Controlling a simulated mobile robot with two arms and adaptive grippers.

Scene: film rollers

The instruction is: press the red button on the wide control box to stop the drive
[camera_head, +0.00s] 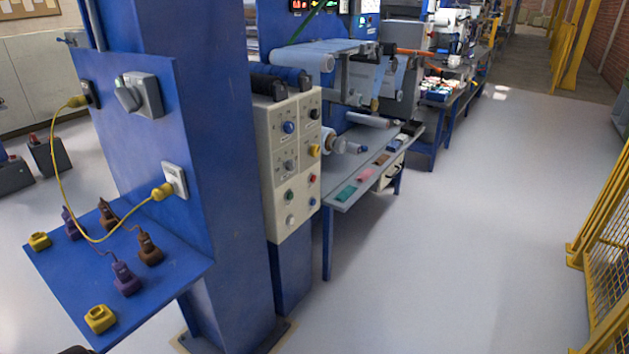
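A beige control box (270,150) is mounted beside the blue column, left of the picture's middle. Its front carries two columns of knobs and buttons. A small red button (312,181) sits low in the right column, above a blue one (312,201). A green button (289,195) and a white one (290,220) are low in the left column. I cannot tell whether the two columns belong to one box or two adjoining boxes. Neither of my grippers can be made out. A small dark shape at the bottom left edge is too cut off to identify.
A blue column (225,200) stands left of the box. A blue shelf (185,262) with yellow, purple and brown plugs juts out at left. A yellow cable (57,180) hangs over it. A grey worktable (345,207) stands behind the box. The floor (480,230) at right is clear, bounded by yellow fencing.

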